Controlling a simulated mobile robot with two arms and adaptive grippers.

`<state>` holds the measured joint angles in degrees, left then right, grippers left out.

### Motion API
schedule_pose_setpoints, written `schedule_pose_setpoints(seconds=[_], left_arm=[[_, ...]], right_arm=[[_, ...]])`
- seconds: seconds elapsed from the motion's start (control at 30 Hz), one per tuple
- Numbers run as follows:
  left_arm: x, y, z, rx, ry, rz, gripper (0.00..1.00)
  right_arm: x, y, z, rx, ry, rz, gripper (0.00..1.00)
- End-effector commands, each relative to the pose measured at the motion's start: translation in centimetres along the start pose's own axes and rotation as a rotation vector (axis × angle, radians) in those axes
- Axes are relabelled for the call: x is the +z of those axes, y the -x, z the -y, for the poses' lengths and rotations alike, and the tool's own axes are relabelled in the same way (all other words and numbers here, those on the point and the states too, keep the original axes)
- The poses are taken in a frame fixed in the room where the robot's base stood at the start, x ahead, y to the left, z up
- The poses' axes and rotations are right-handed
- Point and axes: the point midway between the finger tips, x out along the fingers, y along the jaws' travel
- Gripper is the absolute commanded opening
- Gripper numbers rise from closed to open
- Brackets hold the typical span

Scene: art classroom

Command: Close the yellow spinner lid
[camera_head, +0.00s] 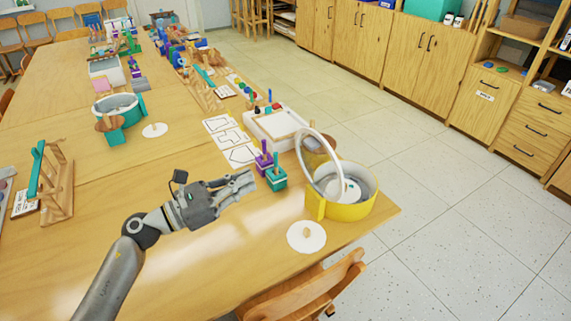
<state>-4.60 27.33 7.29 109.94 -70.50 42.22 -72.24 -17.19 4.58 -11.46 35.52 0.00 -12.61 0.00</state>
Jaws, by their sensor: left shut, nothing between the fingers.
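The yellow spinner (350,211) stands near the right corner of the table. Its round lid (307,152), a pale ring with a clear middle, is raised and tilted up at the left side of the tub. The tub's grey inside shows, with a white piece in it. My left gripper (250,181) is shut and empty above the table, to the left of the spinner and apart from it. My right gripper is not in view.
Small purple and teal stacking blocks (276,179) stand between my left gripper and the spinner. A white disc with a knob (306,237) lies in front of the spinner. A white tray (262,137) is behind. A wooden chair (310,290) is at the table's front edge.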

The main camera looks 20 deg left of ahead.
Motion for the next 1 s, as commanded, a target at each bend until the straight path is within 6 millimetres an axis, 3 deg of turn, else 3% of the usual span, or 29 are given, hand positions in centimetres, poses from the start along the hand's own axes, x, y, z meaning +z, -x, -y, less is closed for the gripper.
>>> schedule_pose_setpoints(seconds=[0.17,0.6,0.8,1.0], left_arm=[[0.6,-2.3,0.0,0.000,0.003,0.005,0.00],[0.6,-11.3,0.0,0.001,0.005,0.005,0.00],[0.3,-13.3,0.0,0.000,0.004,0.003,0.00],[0.2,-13.8,0.0,0.000,0.003,0.001,0.00]], right_arm=[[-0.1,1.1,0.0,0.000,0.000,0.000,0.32],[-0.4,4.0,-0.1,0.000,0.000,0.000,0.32],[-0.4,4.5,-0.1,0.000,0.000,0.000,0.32],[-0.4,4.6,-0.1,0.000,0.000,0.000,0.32]])
